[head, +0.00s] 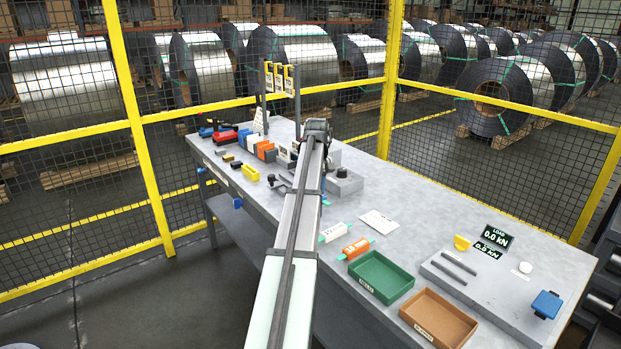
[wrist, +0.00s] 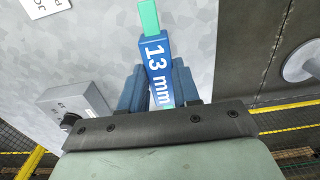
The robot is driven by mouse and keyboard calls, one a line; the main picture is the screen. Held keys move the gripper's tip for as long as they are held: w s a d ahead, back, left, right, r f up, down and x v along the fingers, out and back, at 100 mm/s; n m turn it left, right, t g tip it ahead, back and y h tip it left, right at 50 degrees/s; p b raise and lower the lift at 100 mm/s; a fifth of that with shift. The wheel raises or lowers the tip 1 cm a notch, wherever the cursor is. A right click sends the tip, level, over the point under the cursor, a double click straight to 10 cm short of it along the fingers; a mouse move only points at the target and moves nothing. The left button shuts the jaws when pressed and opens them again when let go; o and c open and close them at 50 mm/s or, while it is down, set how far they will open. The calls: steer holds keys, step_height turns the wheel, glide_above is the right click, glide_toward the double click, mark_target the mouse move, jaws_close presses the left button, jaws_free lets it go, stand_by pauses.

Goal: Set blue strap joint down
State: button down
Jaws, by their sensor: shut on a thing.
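The blue strap joint (wrist: 157,62) is marked "13 mm" and has a green strap end (wrist: 148,16) sticking out at its far end. My gripper (wrist: 160,84) is shut on it, with a blue finger on each side. The grey bench top lies beneath; I cannot tell whether the joint touches it. A white joint (head: 334,232) and an orange joint (head: 356,248), both with green straps, lie on the bench right of my arm.
A green tray (head: 411,281) and a brown tray (head: 473,327) stand at the bench's front edge. A white card (head: 379,222) lies behind the joints. Coloured blocks (head: 264,150) line the left end. A grey box with a knob (wrist: 75,104) stands left of my gripper.

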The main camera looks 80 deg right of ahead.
steer(key=shift+s+a, duration=0.15)
steer(key=shift+a, duration=0.2)
steer(key=shift+f, duration=0.25)
steer(key=shift+f, duration=3.8)
steer(key=shift+f, duration=0.3)
steer(key=c, duration=0.7)
jaws_free()
steer(key=shift+c, duration=0.2)
step_height(320, 180, up, 14)
steer(key=shift+f, duration=0.1)
